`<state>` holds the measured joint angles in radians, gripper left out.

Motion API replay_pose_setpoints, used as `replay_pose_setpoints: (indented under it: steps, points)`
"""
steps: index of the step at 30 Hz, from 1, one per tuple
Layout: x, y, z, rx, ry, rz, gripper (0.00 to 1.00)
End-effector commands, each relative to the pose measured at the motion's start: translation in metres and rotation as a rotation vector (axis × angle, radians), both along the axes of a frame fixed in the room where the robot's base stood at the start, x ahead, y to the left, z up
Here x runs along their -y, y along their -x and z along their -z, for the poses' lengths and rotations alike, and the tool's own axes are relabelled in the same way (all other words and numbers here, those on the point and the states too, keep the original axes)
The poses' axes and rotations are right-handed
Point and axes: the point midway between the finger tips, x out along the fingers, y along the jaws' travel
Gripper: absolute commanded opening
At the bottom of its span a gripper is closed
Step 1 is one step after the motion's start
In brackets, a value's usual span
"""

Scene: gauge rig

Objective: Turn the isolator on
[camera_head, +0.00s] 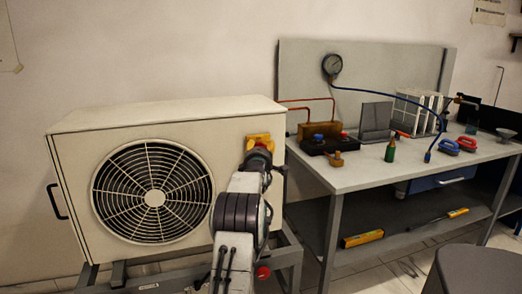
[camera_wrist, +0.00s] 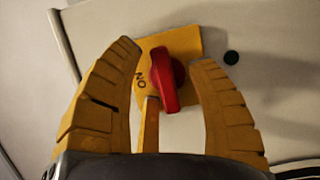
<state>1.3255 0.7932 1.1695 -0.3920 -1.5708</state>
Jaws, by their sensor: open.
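The isolator is a yellow plate (camera_wrist: 184,42) with a red rotary knob (camera_wrist: 164,80) on the pale unit's front. In the wrist view, the knob's handle runs nearly up and down the picture, and the letters "ON" show on the plate to its left. My gripper (camera_wrist: 168,62) is open, with one yellow finger on each side of the knob. A small gap shows on both sides, and I see no clear contact. In the head view, the isolator (camera_head: 259,138) is at the unit's upper right, and my gripper and wrist hide its knob.
The cream outdoor unit (camera_head: 80,160) with a round fan grille stands on a metal frame. To its right is a workbench (camera_head: 365,178) with a gauge (camera_head: 332,65), hoses, a green bottle (camera_head: 391,150) and a rack. A dark stool (camera_head: 475,270) stands at front right.

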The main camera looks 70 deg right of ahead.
Motion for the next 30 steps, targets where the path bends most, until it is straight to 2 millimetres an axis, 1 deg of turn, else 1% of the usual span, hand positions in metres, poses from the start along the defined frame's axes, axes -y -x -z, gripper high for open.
replay_pose_setpoints:
  steps: [1,2,17,23,26,30]
  points:
    - [0.0000,0.0000,0.0001,0.000,0.000,0.000,0.48]
    - [-0.0001,0.0000,0.0001,0.000,0.000,0.000,0.45]
    - [-0.0001,0.0000,0.0002,0.000,0.000,0.000,0.00]
    - [-0.0001,0.0000,-0.0010,0.011,-0.008,0.000,0.00]
    - [0.0002,0.0001,-0.0029,0.064,-0.047,0.001,0.00]
    - [0.0007,-0.0002,0.0013,0.155,-0.112,0.006,0.00]
